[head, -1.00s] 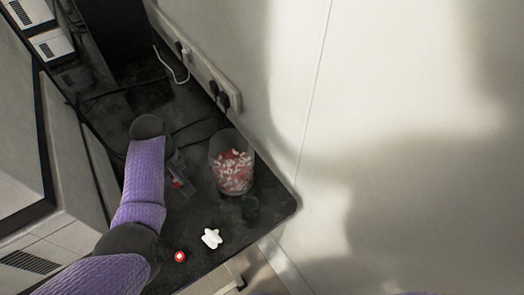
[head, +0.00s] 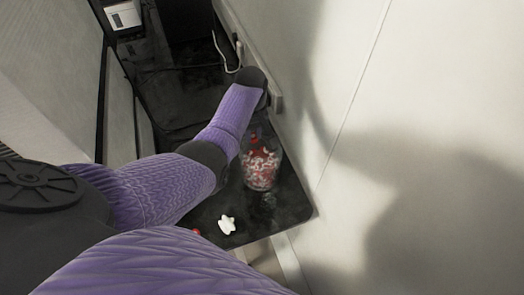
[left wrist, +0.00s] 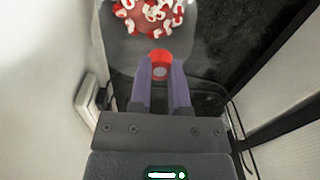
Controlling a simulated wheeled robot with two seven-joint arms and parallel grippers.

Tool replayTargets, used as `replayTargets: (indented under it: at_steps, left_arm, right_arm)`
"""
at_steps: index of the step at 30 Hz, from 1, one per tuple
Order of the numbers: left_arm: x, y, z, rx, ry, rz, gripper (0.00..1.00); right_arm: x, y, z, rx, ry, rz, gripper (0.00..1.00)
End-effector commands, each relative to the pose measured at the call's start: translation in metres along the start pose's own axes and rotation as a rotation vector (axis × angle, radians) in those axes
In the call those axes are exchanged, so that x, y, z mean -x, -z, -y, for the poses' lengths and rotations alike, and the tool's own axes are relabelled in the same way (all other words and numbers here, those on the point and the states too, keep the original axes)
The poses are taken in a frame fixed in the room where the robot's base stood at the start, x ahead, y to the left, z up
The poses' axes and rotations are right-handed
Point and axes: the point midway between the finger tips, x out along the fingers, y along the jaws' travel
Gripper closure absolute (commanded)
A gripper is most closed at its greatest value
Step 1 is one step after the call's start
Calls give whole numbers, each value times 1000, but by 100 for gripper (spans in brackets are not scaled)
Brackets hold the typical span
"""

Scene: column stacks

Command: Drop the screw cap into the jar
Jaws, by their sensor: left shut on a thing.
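The jar (head: 261,168) is clear and holds many red and white pieces. It stands upright on the dark tabletop near the wall. In the left wrist view the jar (left wrist: 118,48) fills the top middle, its contents at the top edge. My left gripper (left wrist: 160,72) is shut on a red screw cap (left wrist: 161,57), held between the fingertips. The cap overlaps the near part of the jar in this view; its exact height over the rim I cannot tell. My right gripper is not in view.
A white star-shaped piece (head: 227,225) lies on the dark tabletop (head: 291,205) near its front edge. A small red item (head: 196,231) beside it is partly hidden by my arm. The wall runs close along the right of the jar.

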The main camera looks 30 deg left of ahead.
Motion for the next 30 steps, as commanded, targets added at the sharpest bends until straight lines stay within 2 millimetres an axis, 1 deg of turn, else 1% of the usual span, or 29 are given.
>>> replayTargets:
  at_steps: [1,3,10,11,12,14,15,16,22,24,26,30]
  left_arm:
    - [-13,0,0,0,1,0,100]
    - [-16,0,0,-1,0,0,100]
    - [-12,0,0,-1,0,0,100]
    - [-12,0,0,-1,0,0,71]
    - [-12,0,0,-1,0,0,63]
    - [-12,0,0,-1,0,0,50]
    - [-12,0,0,-1,0,0,42]
    - [-12,0,0,-1,0,0,36]
    - [-12,0,0,-1,0,0,36]
    - [-7,0,0,-1,-1,-1,36]
    - [4,0,0,-1,-2,-2,36]
    - [43,0,0,-1,-3,-3,36]
  right_arm:
    - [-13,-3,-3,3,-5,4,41]
    - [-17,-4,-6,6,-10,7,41]
    - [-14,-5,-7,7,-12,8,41]
    - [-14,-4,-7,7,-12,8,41]
    - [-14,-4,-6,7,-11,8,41]
    - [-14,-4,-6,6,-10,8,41]
    - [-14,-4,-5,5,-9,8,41]
    - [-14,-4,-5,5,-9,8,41]
    - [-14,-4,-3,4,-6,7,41]
    - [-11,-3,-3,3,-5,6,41]
    - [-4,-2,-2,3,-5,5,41]
    - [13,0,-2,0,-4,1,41]
